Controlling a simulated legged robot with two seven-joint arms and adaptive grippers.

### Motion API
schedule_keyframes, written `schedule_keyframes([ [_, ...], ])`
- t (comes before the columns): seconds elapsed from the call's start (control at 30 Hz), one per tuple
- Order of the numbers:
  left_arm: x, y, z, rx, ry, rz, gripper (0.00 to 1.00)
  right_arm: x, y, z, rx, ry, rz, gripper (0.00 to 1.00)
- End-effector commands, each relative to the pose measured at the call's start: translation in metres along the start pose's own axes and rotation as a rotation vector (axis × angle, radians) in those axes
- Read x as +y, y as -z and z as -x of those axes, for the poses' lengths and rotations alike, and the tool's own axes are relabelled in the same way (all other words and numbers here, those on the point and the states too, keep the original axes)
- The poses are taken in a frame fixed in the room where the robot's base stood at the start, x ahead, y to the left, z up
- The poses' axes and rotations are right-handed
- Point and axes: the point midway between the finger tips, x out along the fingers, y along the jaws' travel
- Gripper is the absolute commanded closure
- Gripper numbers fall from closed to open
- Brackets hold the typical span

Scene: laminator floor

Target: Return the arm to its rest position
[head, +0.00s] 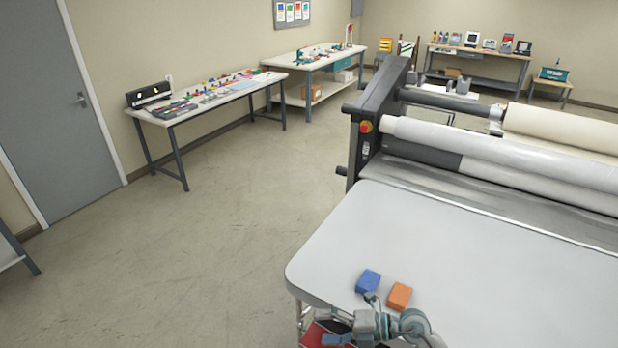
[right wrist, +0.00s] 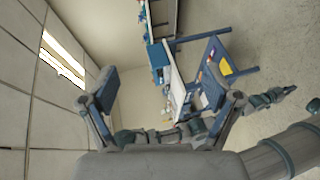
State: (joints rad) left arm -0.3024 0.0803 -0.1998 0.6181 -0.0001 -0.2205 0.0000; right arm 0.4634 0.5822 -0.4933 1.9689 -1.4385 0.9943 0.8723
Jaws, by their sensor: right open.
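My right gripper (head: 352,320) is low in the head view, beside the front edge of the white laminator table (head: 450,250). In the right wrist view the right gripper (right wrist: 158,90) has its two fingers spread wide with nothing between them. A blue block (head: 368,281) and an orange block (head: 399,296) lie side by side on the table, just beyond the gripper. From the head view I cannot tell whether the gripper touches the table. My left gripper does not show.
The laminator with its rollers (head: 560,165) and dark end frame (head: 375,125) stands behind the table. A red thing (head: 315,335) shows below the table edge. A workbench (head: 205,100) with small items stands along the left wall, near a grey door (head: 60,100). The floor (head: 200,240) between is clear.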

Motion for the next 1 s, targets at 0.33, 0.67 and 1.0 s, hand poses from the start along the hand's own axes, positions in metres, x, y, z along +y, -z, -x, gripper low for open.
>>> schedule_keyframes([
  [0.33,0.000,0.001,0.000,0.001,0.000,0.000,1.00,0.046,-0.045,0.094,-0.597,-1.022,-0.565,0.11],
  [0.67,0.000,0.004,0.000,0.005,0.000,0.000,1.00,-0.188,-0.009,0.158,-1.391,-0.869,-1.459,0.11],
  [1.0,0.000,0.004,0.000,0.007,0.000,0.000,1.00,-0.290,0.110,0.145,-1.609,-0.370,-1.927,0.11],
])
